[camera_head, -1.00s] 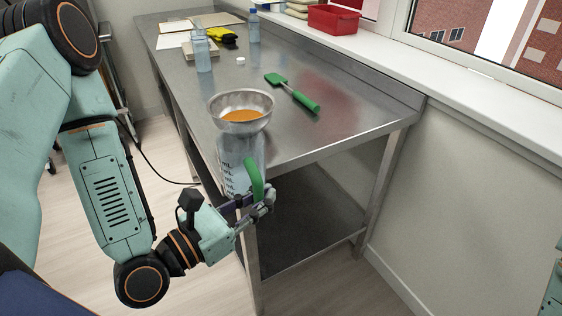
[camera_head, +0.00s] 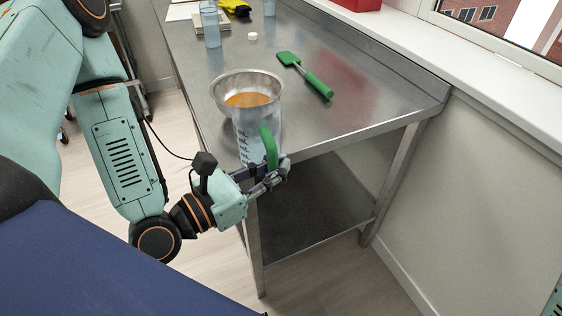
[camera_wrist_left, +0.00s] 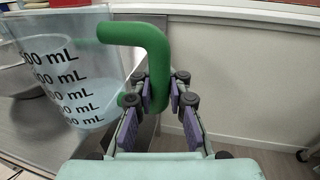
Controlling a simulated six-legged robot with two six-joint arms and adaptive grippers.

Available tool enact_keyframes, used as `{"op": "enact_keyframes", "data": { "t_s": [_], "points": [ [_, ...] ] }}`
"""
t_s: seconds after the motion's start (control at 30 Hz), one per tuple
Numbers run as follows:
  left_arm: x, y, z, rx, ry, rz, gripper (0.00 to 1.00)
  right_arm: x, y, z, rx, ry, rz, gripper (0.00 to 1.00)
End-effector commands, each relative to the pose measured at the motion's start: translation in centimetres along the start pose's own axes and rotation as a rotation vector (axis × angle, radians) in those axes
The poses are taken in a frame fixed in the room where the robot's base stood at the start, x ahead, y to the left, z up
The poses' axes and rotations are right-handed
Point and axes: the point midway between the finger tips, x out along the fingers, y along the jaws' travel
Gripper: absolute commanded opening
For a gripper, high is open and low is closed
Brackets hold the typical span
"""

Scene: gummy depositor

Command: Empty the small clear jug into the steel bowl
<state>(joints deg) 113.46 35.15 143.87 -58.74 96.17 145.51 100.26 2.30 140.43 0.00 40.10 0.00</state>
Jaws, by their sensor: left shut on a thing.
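The small clear jug (camera_head: 255,133) has black volume marks and a green handle (camera_head: 269,148). It is roughly upright at the table's near edge and overlaps the front of the steel bowl in the head view. The steel bowl (camera_head: 228,84) stands on the table and holds something orange. My left gripper (camera_head: 272,178) is shut on the jug's handle, which also shows between its fingers in the left wrist view (camera_wrist_left: 158,75). I cannot tell what is in the jug (camera_wrist_left: 88,75), nor how far it is from the bowl. My right gripper is out of view.
A green spatula (camera_head: 306,77) lies on the steel table (camera_head: 350,95) right of the bowl. A clear bottle (camera_head: 210,26), a white cap (camera_head: 252,37) and a yellow and black item (camera_head: 236,7) are farther back. The windowsill borders the table's right side.

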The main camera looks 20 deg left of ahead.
Motion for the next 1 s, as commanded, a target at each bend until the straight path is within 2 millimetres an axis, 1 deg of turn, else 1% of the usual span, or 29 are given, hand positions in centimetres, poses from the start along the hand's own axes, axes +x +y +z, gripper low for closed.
{"op": "enact_keyframes", "data": {
  "t_s": [0.03, 0.63, 0.8, 1.0],
  "points": [
    [0.1, 0.2, 0.5, -0.010, 0.000, 0.001, 0.00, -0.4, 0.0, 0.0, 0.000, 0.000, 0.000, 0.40],
    [0.7, 1.5, 2.9, -0.158, 0.052, 0.005, 0.00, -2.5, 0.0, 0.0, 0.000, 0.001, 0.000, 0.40],
    [0.9, 2.0, 3.4, -0.196, 0.067, 0.006, 0.00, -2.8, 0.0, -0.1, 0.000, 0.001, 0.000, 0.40],
    [0.9, 1.9, 3.2, -0.197, 0.071, 0.004, 0.00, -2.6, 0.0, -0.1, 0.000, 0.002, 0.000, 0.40]
  ]
}}
